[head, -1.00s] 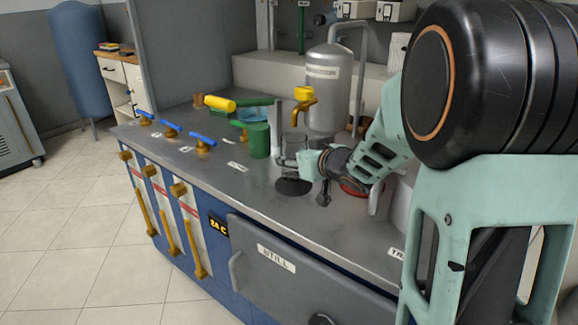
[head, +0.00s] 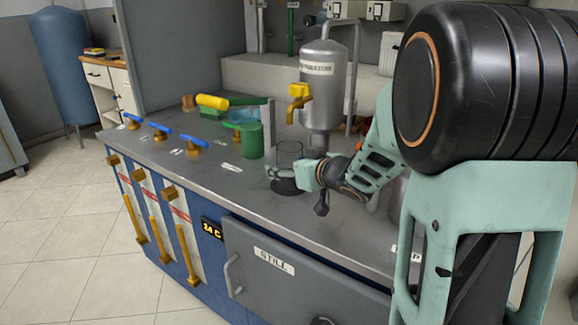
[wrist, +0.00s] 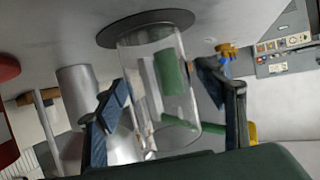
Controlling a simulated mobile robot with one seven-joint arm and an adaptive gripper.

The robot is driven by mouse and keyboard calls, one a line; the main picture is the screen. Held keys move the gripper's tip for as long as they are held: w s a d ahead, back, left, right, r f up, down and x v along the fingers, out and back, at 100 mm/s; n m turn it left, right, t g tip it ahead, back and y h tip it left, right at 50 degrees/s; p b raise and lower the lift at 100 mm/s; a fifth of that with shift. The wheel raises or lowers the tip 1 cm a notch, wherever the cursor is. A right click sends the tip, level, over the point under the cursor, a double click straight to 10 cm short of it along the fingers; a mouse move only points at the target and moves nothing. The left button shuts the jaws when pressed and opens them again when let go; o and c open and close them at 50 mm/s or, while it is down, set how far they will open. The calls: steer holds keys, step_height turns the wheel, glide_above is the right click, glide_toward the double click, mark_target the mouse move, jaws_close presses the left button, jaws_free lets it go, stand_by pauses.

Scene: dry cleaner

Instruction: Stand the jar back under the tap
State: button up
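The clear glass jar (head: 289,152) stands upright at the dark round spot (head: 284,188) on the steel counter, below the yellow tap (head: 299,92) of the grey separator tank. The jar (wrist: 150,70) lies between my fingers in the wrist view, with its base at the dark disc (wrist: 165,18). My gripper (head: 277,173) reaches in from the right, low on the counter. In the wrist view my gripper (wrist: 163,78) appears shut on the jar's sides; a slight gap at one finger is hard to judge.
Blue-handled valves (head: 160,128) line the counter's left. The separator tank (head: 322,95) rises behind.

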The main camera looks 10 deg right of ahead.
steer(key=shift+r, duration=0.1)
steer(key=shift+s+d+r, duration=0.1)
steer(key=shift+s+r, duration=0.1)
steer(key=p+v, duration=0.4)
steer(key=v, duration=0.7)
steer(key=shift+s+p, duration=0.25)
steer(key=shift+p, duration=0.1)
steer(key=shift+r, duration=0.1)
